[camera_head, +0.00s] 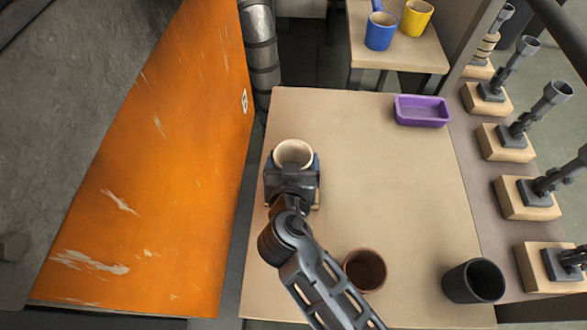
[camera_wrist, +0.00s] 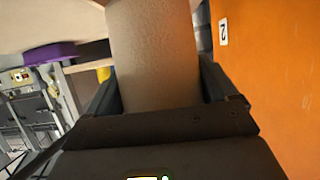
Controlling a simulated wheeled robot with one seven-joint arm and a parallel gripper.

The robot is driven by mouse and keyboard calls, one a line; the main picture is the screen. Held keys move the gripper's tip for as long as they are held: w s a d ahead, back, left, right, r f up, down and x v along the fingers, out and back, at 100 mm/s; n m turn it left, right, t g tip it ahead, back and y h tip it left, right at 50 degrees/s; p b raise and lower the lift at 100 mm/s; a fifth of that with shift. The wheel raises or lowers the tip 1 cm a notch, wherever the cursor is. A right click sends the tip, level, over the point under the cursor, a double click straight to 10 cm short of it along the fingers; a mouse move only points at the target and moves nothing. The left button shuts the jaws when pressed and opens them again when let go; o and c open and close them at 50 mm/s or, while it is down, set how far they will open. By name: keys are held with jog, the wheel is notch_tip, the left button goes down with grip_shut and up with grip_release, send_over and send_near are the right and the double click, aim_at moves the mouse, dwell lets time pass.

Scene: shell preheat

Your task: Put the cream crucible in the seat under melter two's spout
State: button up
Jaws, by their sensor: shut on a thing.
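The cream crucible (camera_head: 293,153) is upright between the fingers of my gripper (camera_head: 293,167), over the left part of the tan table. In the wrist view the crucible (camera_wrist: 155,55) fills the gap between both fingers of my gripper (camera_wrist: 158,95), which is shut on it. A large orange panel (camera_head: 165,160) stands just left of the table. It bears a small white label (camera_head: 244,101), which reads 2 in the wrist view (camera_wrist: 223,32). I cannot make out a seat or a spout for certain; my gripper and arm hide the table below the crucible.
On the table (camera_head: 400,190) are a purple tray (camera_head: 422,110), a brown cup (camera_head: 365,270) and a dark cup (camera_head: 473,281). Blue (camera_head: 380,31) and yellow (camera_head: 417,18) cups stand on a back table. Several wooden blocks with angled grey tubes (camera_head: 545,105) line the right. The table's middle is clear.

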jog(key=shift+f, duration=1.8)
jog(key=shift+f, duration=0.15)
jog(key=o, duration=1.1)
jog(key=shift+c, duration=0.2)
jog(key=v, duration=1.2)
jog(key=shift+r+b, duration=0.2)
jog(key=shift+b, duration=0.25)
